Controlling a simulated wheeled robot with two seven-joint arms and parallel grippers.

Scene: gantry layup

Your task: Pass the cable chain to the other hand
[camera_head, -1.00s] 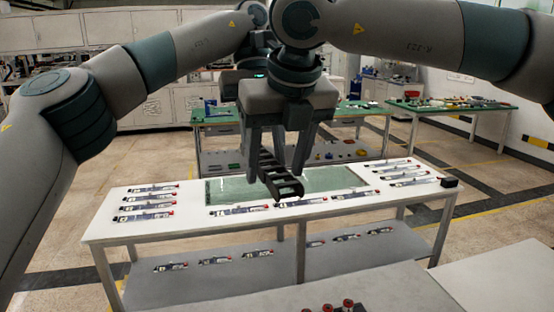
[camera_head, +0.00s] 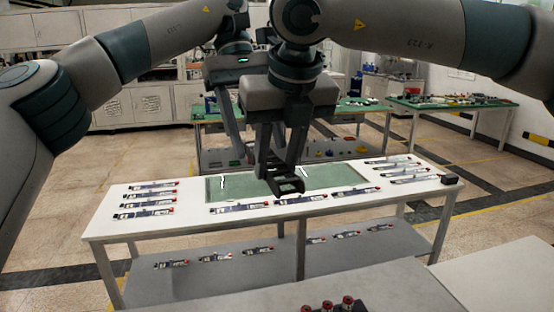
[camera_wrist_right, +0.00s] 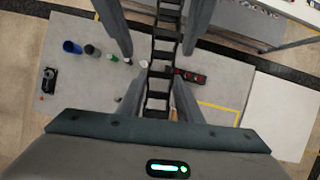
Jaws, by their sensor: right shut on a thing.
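The cable chain (camera_head: 287,187) is dark and ladder-like. In the head view its near end shows below my right gripper (camera_head: 280,172). In the right wrist view the chain (camera_wrist_right: 161,55) runs from the top edge down between the right fingers (camera_wrist_right: 157,92). My right gripper is shut on it. My left gripper (camera_head: 275,142) is behind the right one, partly hidden by it. Its fingers are spread wide. In the right wrist view the left fingers (camera_wrist_right: 158,45) stand apart on both sides of the chain, with gaps to it.
A white table (camera_head: 150,225) with a green mat (camera_head: 215,190) and several strip-like parts stands beyond the grippers. A nearer grey table (camera_head: 230,300) carries red-topped parts (camera_head: 330,306).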

